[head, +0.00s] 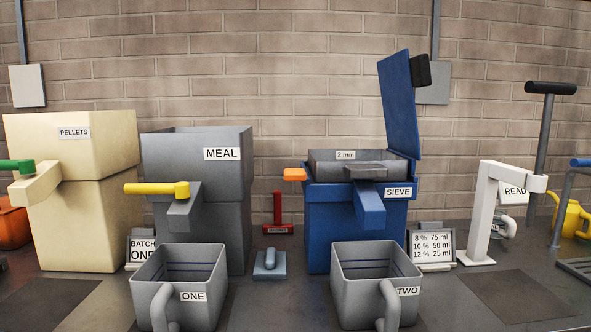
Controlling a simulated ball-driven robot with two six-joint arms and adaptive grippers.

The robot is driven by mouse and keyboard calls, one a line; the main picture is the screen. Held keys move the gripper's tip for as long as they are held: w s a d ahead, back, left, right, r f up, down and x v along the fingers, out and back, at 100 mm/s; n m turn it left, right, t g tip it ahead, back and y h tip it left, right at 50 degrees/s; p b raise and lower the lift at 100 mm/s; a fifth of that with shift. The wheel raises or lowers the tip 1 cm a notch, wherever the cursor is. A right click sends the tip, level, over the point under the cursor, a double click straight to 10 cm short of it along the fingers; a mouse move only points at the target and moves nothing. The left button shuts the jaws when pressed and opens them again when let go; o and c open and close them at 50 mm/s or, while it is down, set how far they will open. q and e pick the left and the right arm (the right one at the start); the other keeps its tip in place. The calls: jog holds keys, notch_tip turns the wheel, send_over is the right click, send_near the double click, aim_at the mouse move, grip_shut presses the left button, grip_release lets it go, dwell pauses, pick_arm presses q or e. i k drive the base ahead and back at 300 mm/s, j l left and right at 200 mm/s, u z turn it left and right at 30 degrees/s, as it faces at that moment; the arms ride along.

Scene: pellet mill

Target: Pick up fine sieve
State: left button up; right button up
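A grey sieve tray labelled 2 mm (325,168) sits in the top of the blue box labelled SIEVE (327,230). The tray has a dark grey handle block (365,170) at its front. The box's blue lid (399,105) stands raised at the right, with a black knob. No thing in view carries a label saying fine, so I cannot tell whether this tray is the fine sieve. Neither of my grippers shows in the head view.
Grey bins ONE (205,280) and TWO (402,275) stand in front. The MEAL hopper (225,185) and cream PELLETS hopper (95,150) are at left. A small grey handled block (270,264), a white READ stand (487,215) and a ratio card (433,246) stand nearby.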

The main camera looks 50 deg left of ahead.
aim_at(325, 165)
jog(key=u, duration=1.3)
jog(key=i+j+u, duration=0.1)
jog(key=j, duration=0.25)
jog(key=i+j+u, duration=0.1)
jog(key=i+j, duration=0.1)
jog(key=j, duration=0.1)
